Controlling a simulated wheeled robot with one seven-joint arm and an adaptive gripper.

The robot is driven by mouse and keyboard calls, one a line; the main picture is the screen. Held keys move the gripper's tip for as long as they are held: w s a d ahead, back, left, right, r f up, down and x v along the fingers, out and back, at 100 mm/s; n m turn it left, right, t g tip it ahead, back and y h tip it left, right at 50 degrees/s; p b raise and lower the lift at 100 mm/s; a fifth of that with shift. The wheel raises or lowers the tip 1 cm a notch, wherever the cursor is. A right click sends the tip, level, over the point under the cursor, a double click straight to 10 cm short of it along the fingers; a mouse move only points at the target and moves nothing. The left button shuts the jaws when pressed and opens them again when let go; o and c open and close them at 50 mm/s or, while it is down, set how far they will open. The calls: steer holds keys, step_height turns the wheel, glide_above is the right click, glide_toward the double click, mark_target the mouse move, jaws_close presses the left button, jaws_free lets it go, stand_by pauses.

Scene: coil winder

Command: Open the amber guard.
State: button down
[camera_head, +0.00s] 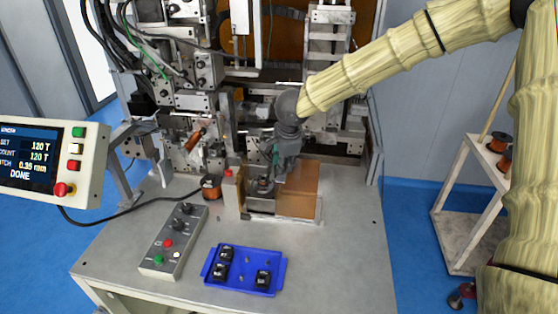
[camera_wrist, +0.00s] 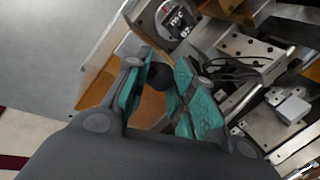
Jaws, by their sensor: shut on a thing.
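The amber guard (camera_head: 298,190) is a see-through orange-brown panel on the front of the winder, above a metal base on the table. Its amber sheet also shows behind my fingers in the wrist view (camera_wrist: 150,108). My gripper (camera_head: 277,165) is at the guard's upper left edge, pointing down. In the wrist view, the teal-padded fingers of my gripper (camera_wrist: 162,92) are closed in around a dark rounded knob (camera_wrist: 160,76) in front of the amber sheet. The fingers partly hide the knob, and my gripper covers part of the guard's left side.
A blue tray (camera_head: 278,272) with several black parts lies in front. A grey button box (camera_head: 173,240) is left of it. A copper spool (camera_head: 211,187) stands left of the guard. A screen panel (camera_head: 45,160) reads DONE. The table's right front is clear.

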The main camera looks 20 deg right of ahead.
steer(key=shift+w+r, duration=0.35)
steer(key=shift+r, duration=0.15)
steer(key=c, duration=1.2)
jaws_free()
steer(key=shift+c, duration=0.2)
steer(key=shift+o, duration=0.4)
steer(key=shift+s+f, duration=0.1)
steer(key=shift+s, duration=0.15)
steer(key=shift+f, duration=0.1)
steer(key=v, duration=1.2)
